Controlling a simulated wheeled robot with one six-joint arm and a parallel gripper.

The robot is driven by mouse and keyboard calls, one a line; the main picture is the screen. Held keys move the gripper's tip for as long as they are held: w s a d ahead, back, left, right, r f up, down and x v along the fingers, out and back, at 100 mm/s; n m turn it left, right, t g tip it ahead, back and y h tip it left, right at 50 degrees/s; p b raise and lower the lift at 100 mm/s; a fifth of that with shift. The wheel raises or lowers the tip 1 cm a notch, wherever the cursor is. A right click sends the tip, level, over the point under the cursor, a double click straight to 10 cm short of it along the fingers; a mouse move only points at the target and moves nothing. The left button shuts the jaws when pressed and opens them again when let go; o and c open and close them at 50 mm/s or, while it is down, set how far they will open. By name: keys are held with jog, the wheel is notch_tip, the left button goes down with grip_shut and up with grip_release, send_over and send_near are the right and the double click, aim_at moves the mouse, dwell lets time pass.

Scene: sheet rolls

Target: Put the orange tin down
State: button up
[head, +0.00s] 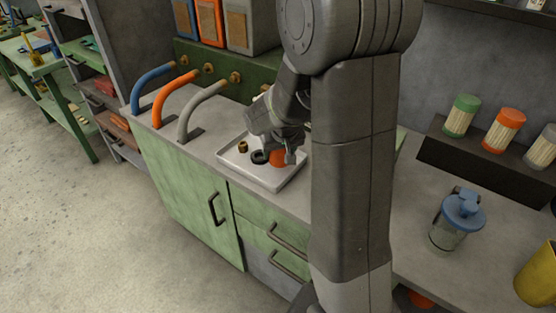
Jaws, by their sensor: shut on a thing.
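The orange tin (278,157) is a small round orange thing at the white tray, partly hidden by my gripper. My gripper (277,152) is shut on the orange tin, low over the right part of the tray. The white tray (236,168) lies on the grey counter and also holds a black ring (259,157) and a small brown ring-shaped piece (243,147). I cannot tell whether the tin touches the tray floor.
Blue, orange and grey curved spouts (205,108) stand left of the tray. A blue-lidded jar (457,219) and a yellow cup (539,274) stand on the right counter. Striped jars with green and orange lids (497,133) stand on a dark ledge behind.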

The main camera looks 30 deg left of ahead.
aim_at(280, 160)
jog(key=shift+f, duration=1.75)
jog(key=shift+f, duration=0.1)
jog(key=o, duration=1.1)
jog(key=shift+d+r, duration=0.1)
jog(key=shift+r, duration=0.5)
jog(key=v, duration=1.1)
jog(key=shift+s+p, duration=0.2)
jog(key=shift+p, duration=0.1)
jog(key=shift+f, duration=0.1)
